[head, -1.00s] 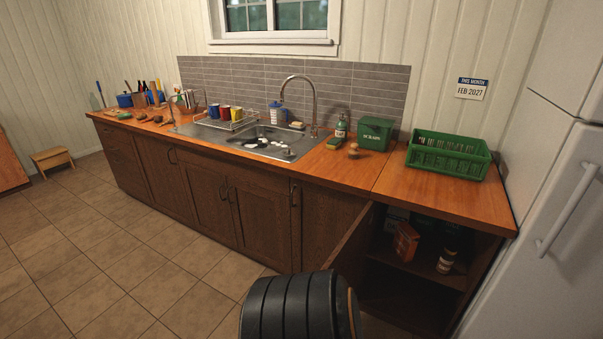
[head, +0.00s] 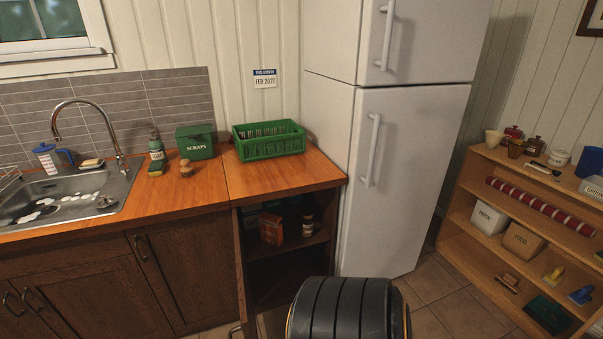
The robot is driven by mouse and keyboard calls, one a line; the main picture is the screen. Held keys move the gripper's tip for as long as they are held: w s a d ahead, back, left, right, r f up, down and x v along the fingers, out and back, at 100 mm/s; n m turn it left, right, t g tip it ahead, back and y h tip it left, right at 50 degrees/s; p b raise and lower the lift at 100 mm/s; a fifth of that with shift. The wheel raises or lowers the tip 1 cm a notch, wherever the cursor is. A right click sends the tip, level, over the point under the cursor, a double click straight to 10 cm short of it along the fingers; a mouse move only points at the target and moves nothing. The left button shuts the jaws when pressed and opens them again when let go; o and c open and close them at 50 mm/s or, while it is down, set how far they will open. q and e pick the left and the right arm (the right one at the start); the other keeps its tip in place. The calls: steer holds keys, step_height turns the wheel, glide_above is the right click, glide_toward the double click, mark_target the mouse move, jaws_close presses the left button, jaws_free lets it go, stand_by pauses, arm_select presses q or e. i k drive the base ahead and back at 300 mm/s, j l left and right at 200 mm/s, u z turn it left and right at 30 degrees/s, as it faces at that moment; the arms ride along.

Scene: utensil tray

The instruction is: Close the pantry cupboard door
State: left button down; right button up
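The pantry cupboard (head: 288,272) stands under the right end of the wooden counter, left of the fridge. It is open, and its shelves show. Its dark wooden door (head: 241,275) is hinged on the left and swung out toward me, seen almost edge-on. A metal handle (head: 235,328) shows low at the bottom edge of the picture, apparently on this door. The door's lower part is cut off by the frame. A black ribbed part of my own arm fills the bottom centre. Neither gripper is in view.
An orange box (head: 271,228) and a jar (head: 308,225) stand on the cupboard's upper shelf. A white fridge (head: 408,180) stands close on the right. An open wooden shelf unit (head: 465,215) is further right. Tiled floor (head: 428,300) is clear between them.

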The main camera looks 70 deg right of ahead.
mark_target(247, 327)
steer(key=i+z, duration=0.2)
steer(key=z, duration=0.25)
steer(key=i+z, duration=0.25)
steer(key=z, duration=0.2)
steer(key=i+j+z, duration=0.1)
steer(key=z, duration=0.35)
steer(key=i+j+z, duration=0.2)
steer(key=z, duration=0.25)
steer(key=i+j+z, duration=0.2)
steer(key=z, duration=0.3)
steer(key=i+j+z, duration=0.1)
steer(key=j+z, duration=0.35)
steer(key=l, duration=0.1)
